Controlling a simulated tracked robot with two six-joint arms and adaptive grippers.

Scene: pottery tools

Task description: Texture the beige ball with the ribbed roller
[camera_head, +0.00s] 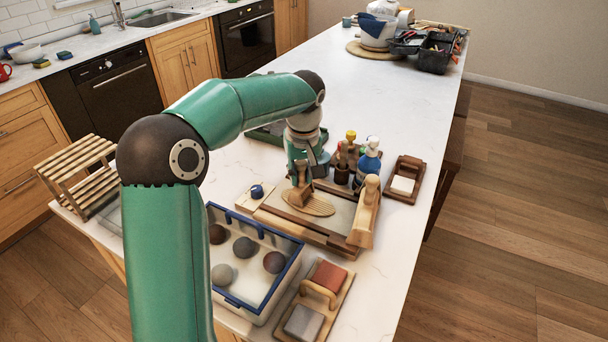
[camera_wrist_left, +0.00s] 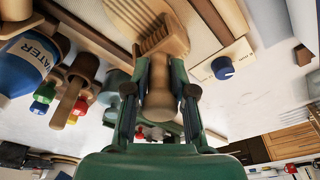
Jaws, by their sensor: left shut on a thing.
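My left gripper (camera_head: 299,178) is shut on the handle of a wooden tool with a ribbed head, which looks like the ribbed roller (camera_wrist_left: 163,42). The roller points down at the work board (camera_head: 340,245). Beneath it lies a flat beige oval with ridged lines (camera_head: 312,206), seemingly the beige ball's clay; it also shows in the left wrist view (camera_wrist_left: 120,10). The ribbed head appears at or just above the oval; I cannot tell if they touch. No round beige ball shows. My right gripper is not in view.
A blue-rimmed tray (camera_head: 290,278) with several dark and grey balls stands in front. A wooden stand (camera_head: 365,212) rises at the board's right edge. Bottles, including a blue water bottle (camera_head: 368,163), stand behind. A block holder (camera_head: 317,300) lies front right.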

